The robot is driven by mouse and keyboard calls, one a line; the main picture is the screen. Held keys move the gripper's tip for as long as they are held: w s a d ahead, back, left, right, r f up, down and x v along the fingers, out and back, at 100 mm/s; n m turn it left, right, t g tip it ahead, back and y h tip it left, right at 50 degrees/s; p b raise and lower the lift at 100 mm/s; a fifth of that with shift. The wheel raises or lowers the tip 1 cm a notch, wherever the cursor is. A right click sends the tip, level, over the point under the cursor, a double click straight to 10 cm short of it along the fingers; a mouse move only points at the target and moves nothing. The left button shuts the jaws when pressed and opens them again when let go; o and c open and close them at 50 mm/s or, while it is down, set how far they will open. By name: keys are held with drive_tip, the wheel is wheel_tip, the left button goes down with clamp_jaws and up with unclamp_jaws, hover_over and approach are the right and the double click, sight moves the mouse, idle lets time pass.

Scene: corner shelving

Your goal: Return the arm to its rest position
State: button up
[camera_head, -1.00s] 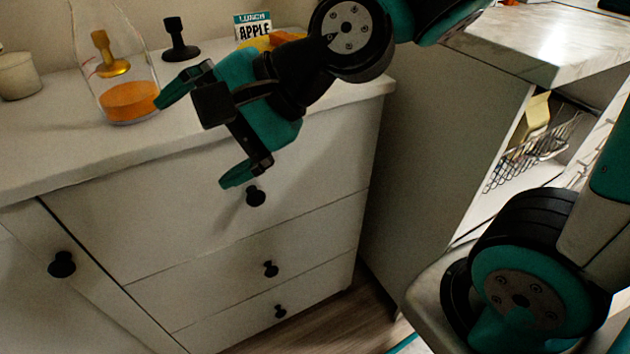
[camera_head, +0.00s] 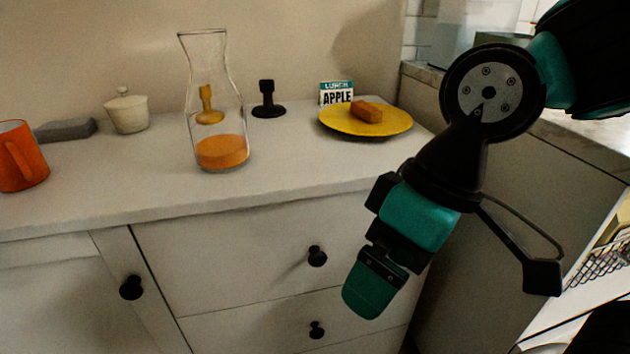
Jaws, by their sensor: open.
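My gripper (camera_head: 372,285) hangs at the right of the head view, in front of the white drawer unit and below the counter's front edge. It points down and to the left. Its jaws are open, seen nearly edge-on, and nothing shows between them. My arm comes in from the upper right and bends down to the gripper. The gripper is apart from the drawer knobs, as far as I can tell.
The white counter (camera_head: 110,200) holds an orange mug (camera_head: 20,160), grey block (camera_head: 66,129), lidded pot (camera_head: 127,112), glass carafe (camera_head: 221,150) with orange contents, black stand (camera_head: 267,101), lunch sign (camera_head: 336,92) and yellow plate (camera_head: 345,121) bearing a brown block (camera_head: 366,111). A wire basket (camera_head: 598,262) is lower right.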

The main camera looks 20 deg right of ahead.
wheel_tip(320, 180, up, 27)
drive_tip(key=p, duration=2.5)
drive_tip(key=shift+p, duration=0.35)
